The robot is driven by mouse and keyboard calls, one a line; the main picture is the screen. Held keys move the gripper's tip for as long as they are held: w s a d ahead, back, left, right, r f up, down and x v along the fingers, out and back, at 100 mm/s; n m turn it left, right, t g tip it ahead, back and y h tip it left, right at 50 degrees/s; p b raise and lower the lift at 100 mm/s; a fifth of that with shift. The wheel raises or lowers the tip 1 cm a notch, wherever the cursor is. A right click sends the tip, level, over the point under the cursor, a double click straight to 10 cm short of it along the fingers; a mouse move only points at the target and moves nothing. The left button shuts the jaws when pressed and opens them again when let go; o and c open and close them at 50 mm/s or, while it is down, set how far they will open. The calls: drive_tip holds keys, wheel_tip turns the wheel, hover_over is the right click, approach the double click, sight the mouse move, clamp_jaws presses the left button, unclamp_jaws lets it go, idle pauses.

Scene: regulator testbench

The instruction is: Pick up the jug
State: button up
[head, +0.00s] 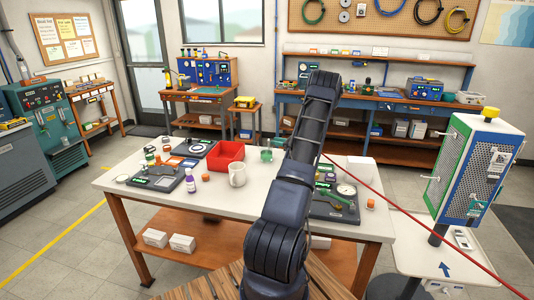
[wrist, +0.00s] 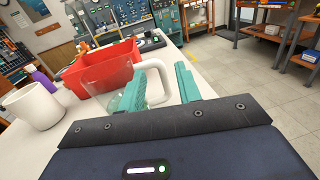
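The jug (wrist: 112,76) is clear, with a white loop handle (wrist: 157,68), and stands upright on the white table next to the red bin. In the head view the jug (head: 266,155) is small, just left of my arm. My gripper (wrist: 160,85) has two teal fingers spread apart, one on each side of the handle in the wrist view. The left finger overlaps the jug's clear body in the picture. I cannot tell whether either finger touches the jug.
A white mug (head: 237,174) and a purple bottle (head: 190,181) are to the left. A gauge device (head: 337,205) lies on the right of the table (head: 210,215). The front middle of the tabletop is clear.

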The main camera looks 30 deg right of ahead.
drive_tip(key=shift+f, duration=1.55)
drive_tip(key=x, duration=0.5)
drive_tip(key=shift+f, duration=0.25)
clamp_jaws()
